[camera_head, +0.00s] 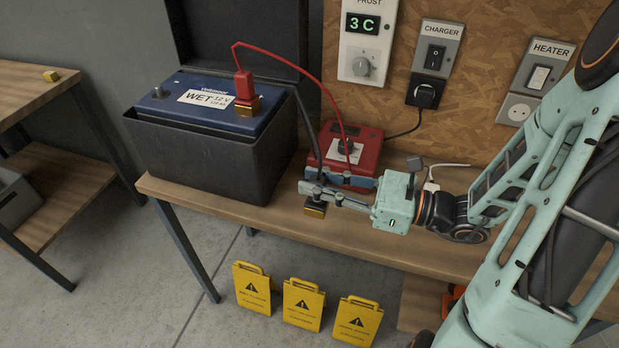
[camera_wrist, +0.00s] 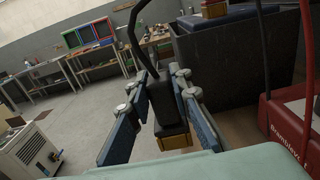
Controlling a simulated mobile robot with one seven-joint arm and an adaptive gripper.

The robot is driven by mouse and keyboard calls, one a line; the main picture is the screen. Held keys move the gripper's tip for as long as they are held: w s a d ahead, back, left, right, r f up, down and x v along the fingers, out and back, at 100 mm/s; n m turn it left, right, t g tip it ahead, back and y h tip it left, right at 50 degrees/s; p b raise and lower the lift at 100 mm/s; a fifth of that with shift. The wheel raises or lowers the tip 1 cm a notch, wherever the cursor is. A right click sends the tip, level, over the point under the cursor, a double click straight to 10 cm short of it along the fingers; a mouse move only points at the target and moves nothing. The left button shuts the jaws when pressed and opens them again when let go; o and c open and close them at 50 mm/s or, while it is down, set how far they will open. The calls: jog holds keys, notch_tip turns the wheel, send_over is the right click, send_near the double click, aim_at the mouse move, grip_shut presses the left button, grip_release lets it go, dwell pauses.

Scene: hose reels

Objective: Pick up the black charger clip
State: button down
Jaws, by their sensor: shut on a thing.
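The black charger clip (camera_wrist: 167,105) is between the finger pads of my gripper (camera_wrist: 165,112), with its brass jaw end pointing down in the wrist view. In the head view my gripper (camera_head: 325,190) is shut on the clip, and the clip's brass end (camera_head: 315,209) shows below the fingers. It is held near the front edge of the workbench. A black cable (camera_wrist: 136,38) rises from the clip. The clip's black body is mostly hidden by the fingers in the head view.
A blue battery (camera_head: 210,108) sits in a black box (camera_head: 190,150), with a red clip (camera_head: 244,88) on one terminal; its other post (camera_head: 158,91) is bare. A red charger (camera_head: 352,150) stands behind my gripper. Yellow warning signs (camera_head: 303,304) stand on the floor.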

jog(key=s+d+r+p, duration=0.2)
jog(key=s+p, duration=0.4)
jog(key=p, duration=0.3)
jog(key=shift+s+r, duration=0.35)
jog(key=shift+r, duration=0.35)
jog(key=shift+d, duration=0.1)
